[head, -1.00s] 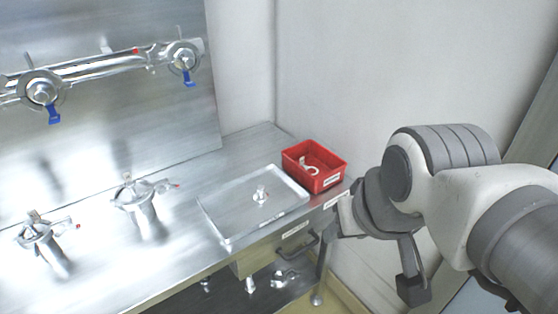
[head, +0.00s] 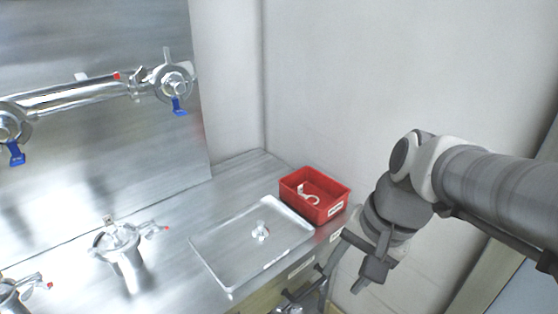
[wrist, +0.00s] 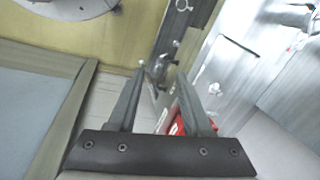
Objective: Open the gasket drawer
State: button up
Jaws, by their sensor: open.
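The gasket drawer (head: 264,303) is under the right end of the steel table, and its front shows only in part at the lower edge of the head view. Its dark bar handle (head: 302,284) stands out from the front. My gripper (wrist: 160,73) is open, with its two fingers apart and nothing held. In the head view it is at the table's right end, close to the handle, its tips hard to make out. In the wrist view, a dark curved piece that looks like the handle (wrist: 162,66) appears between the fingertips; contact cannot be told.
A red bin (head: 332,210) holding a pale hook-shaped part stands at the table's right end. Metal valves (head: 124,255) stand to the left. A wall is close behind and right.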

notch_tip(320, 180, down, 8)
jog(key=w+d+m+g+y+b, duration=0.1)
jog(key=w+m+g+y+b, duration=0.2)
jog(key=m, duration=0.6)
jog(key=m+t+y+b, duration=0.8)
jog(key=m+t+b, duration=0.15)
jog(key=m, duration=1.75)
send_near(312, 286)
jog(key=b+x, duration=0.1)
jog(key=x, duration=0.2)
jog(key=b+x, duration=0.1)
jog(key=x, duration=0.2)
jog(key=b+x, duration=0.2)
jog(key=x, duration=0.2)
jog(key=shift+f, duration=0.4)
grip_shut()
